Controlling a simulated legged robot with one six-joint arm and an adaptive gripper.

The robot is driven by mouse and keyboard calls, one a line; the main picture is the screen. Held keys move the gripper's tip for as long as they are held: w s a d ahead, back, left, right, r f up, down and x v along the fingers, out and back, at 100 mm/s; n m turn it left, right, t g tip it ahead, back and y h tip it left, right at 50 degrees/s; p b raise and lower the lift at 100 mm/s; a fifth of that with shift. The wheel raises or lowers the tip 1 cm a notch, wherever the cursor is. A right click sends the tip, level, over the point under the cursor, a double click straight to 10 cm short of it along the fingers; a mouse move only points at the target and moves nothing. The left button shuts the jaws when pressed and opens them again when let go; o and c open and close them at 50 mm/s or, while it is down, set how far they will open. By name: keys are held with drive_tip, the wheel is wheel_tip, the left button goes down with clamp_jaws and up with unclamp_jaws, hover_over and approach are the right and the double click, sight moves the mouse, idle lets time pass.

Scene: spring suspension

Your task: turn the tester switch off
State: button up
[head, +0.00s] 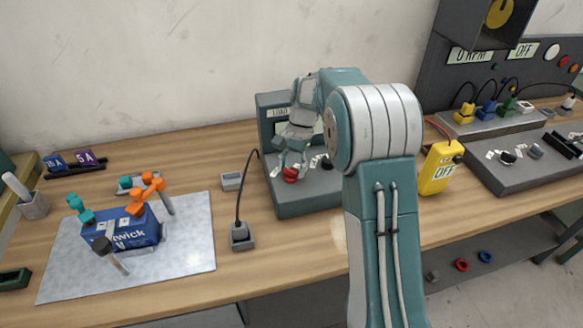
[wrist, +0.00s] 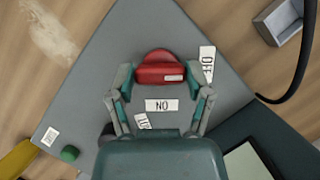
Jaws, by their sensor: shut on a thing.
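The tester (head: 310,196) is a teal and grey unit with a sloped grey panel, standing mid-bench against the wall. Its red switch knob (head: 291,175) is on the panel, and it also shows in the wrist view (wrist: 160,66). My gripper (head: 292,160) reaches down to it, with a finger on each side of the red knob in the wrist view (wrist: 161,76). It is shut on the knob. An ON label (wrist: 162,105) lies on the palm side of the knob, and an OFF label (wrist: 207,62) lies to its right. My arm hides part of the tester.
A black cable with a grey plug block (head: 241,236) stands left of the tester. A grey mat (head: 190,258) with a blue battery-like box (head: 125,232) lies further left. A yellow meter reading OFF (head: 440,168) is at the right. A green button (wrist: 69,153) sits on the panel.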

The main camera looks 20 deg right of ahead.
drive_tip(key=shift+w, duration=0.1)
drive_tip(key=o, duration=1.1)
drive_tip(key=shift+o, duration=0.2)
drive_tip(key=v, duration=1.2)
